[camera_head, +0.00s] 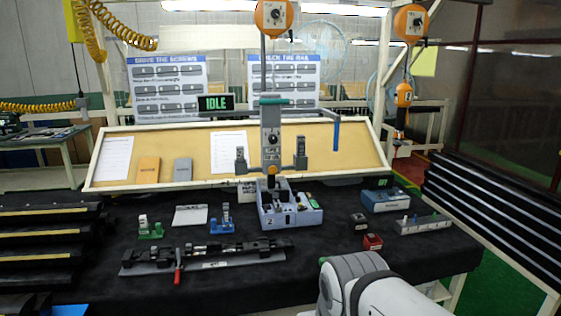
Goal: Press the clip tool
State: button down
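A grey tool that looks like the clip tool (271,135) stands or hangs upright at the middle of the bench, below an orange balancer. It has a green top bar, a round dial, a blue lever (337,133) at its right and grey blocks on both sides. Its dark and orange lower tip meets a lilac-grey box (297,217); I cannot tell if they touch. The small display beside it (216,104) reads IDLE. Part of my white and grey arm shows at the bottom right, well in front of the tool. My gripper is not in view.
A long black rail (225,256) with a red-handled clamp (178,270) lies in front. Green (150,229) and blue (221,222) fixtures, a blue-grey box (385,200) and a red block (372,241) stand on the black bench. An orange screwdriver (403,95) hangs right.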

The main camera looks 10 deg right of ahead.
aim_at(270, 103)
jog(key=u, duration=0.05)
jog(key=i, duration=1)
jog(key=z, duration=0.05)
